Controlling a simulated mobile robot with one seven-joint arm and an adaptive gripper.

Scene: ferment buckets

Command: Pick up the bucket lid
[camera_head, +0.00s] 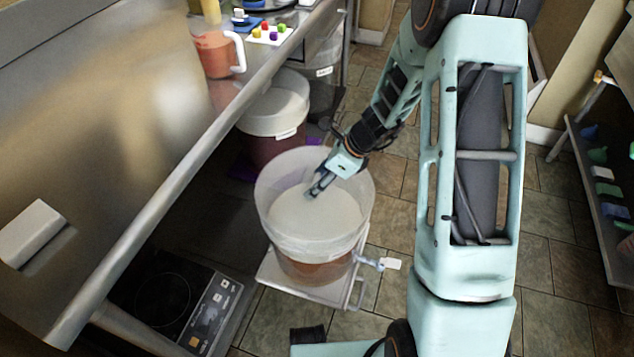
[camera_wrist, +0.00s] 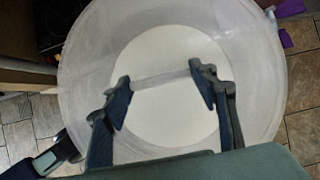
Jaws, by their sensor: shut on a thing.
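A translucent bucket (camera_head: 318,271) with reddish-brown contents and a small tap stands upright below my gripper. The pale, round bucket lid (camera_head: 310,215) shows within the bucket's clear outline; it is a white disc in the wrist view (camera_wrist: 170,118). My gripper (camera_head: 317,188) reaches down over the lid, inside the outline of the rim. In the wrist view its two fingers (camera_wrist: 160,81) are spread, with a thin pale bar of the lid between the tips; they are shut on it. I cannot tell whether the lid is lifted.
The bucket stands on a white step stool (camera_head: 274,272). Another lidded bucket (camera_head: 275,110) is behind it. A steel counter edge (camera_head: 190,165) runs along the left, and a hot plate (camera_head: 165,295) is at lower left. Tiled floor is clear to the right, before a shelf rack (camera_head: 607,195).

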